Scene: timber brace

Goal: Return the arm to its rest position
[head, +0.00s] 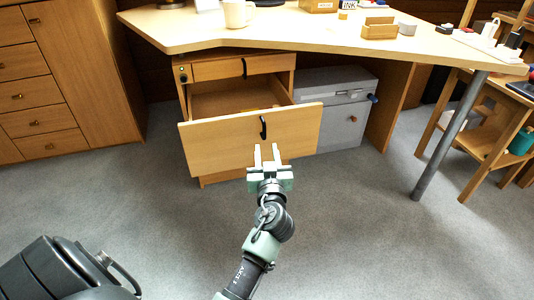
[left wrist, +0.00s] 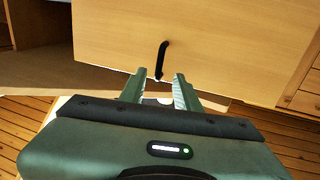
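My left gripper (head: 266,148) is in front of the wooden drawer front (head: 215,147). Its two pale fingers are parted with nothing held between them. In the left wrist view the gripper (left wrist: 157,75) also shows its fingers spread. The drawer's black handle (head: 263,127) is just beyond the fingertips; in the left wrist view the handle (left wrist: 162,58) stands between and past them. The frames do not show clearly how wide the gap is. The drawer is pulled out of the cabinet under the desk, and its inside is partly visible. My right gripper is not in view.
The desk top (head: 330,28) overhangs the drawer cabinet and carries a mug (head: 238,13) and a small wooden box (head: 379,28). A grey cabinet (head: 340,105) stands right of the drawer. A metal desk leg (head: 448,135) is at right. Grey carpet (head: 350,230) in front is clear.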

